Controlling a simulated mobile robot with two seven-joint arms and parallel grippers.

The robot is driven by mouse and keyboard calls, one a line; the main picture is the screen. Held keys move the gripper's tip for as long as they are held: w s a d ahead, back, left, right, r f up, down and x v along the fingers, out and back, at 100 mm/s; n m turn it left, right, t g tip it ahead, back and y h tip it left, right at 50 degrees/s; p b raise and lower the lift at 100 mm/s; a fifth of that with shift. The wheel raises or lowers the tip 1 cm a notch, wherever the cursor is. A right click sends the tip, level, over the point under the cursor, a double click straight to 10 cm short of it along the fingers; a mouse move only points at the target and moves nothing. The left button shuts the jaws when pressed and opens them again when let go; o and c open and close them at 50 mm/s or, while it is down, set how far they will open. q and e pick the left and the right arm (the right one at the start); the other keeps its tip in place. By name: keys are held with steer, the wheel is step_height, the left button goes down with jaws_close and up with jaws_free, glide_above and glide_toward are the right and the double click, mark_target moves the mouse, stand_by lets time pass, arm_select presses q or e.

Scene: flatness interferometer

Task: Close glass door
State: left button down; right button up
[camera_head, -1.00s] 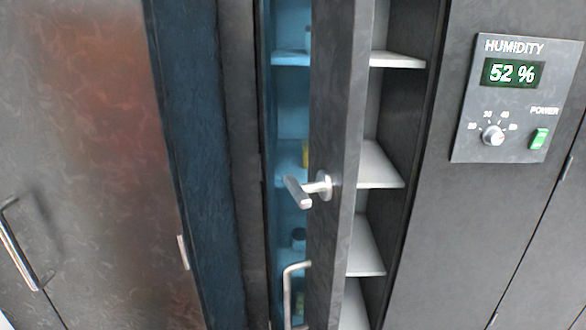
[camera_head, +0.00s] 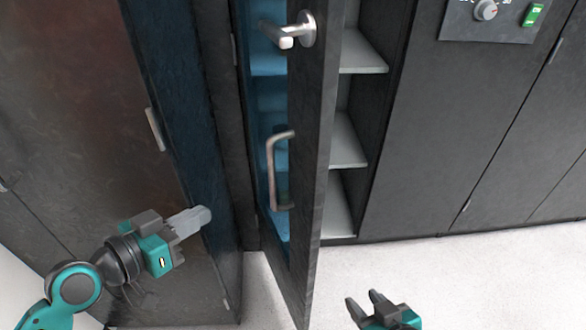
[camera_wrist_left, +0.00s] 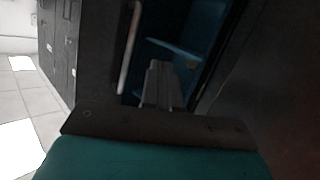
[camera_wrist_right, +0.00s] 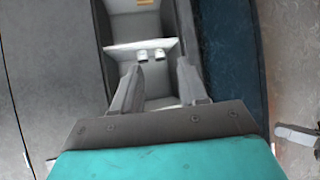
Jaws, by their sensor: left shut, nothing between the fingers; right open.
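The glass door (camera_head: 316,150) stands open, jutting from the dark cabinet toward me, with blue-tinted glass in a dark frame. It carries a metal lever (camera_head: 290,35) and a bar handle (camera_head: 274,172). My left gripper (camera_head: 205,214) is shut and empty, left of the door and apart from it in the head view. In the left wrist view its fingers (camera_wrist_left: 160,82) show against the blue glass, with a pale bar (camera_wrist_left: 130,50) to their left. My right gripper (camera_head: 364,304) is open and empty, low and right of the door. In the right wrist view its fingers (camera_wrist_right: 157,88) point toward the shelves.
Grey shelves (camera_head: 348,152) show inside the open cabinet. A control panel (camera_head: 492,17) is at the upper right. Another dark door panel (camera_head: 90,120) stands at the left, near my left arm. The pale floor (camera_head: 440,275) is clear at the lower right.

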arm_select(q)
step_height(320, 180, up, 5)
steer(key=d+m+g+h+b, duration=0.2)
steer(key=m+h, duration=0.1)
steer(key=h, duration=0.1)
steer(key=m+g+h+b, duration=0.1)
steer(key=m+g+h, duration=0.2)
steer(key=m, duration=0.1)
glide_toward(313, 150)
steer(key=p+x, duration=0.4)
steer(key=x, duration=0.1)
steer(key=shift+d+r, duration=0.15)
steer(key=shift+d, duration=0.05)
steer(key=shift+w+d, duration=0.25)
steer(key=shift+d, duration=0.4)
arm_select(e)
steer(key=shift+s+d+f, duration=0.15)
steer(key=shift+d+f, duration=0.15)
steer(key=shift+d, duration=0.05)
arm_select(q)
steer(key=shift+d+p, duration=0.15)
steer(key=shift+p, duration=0.15)
arm_select(e)
steer(key=shift+r, duration=0.15)
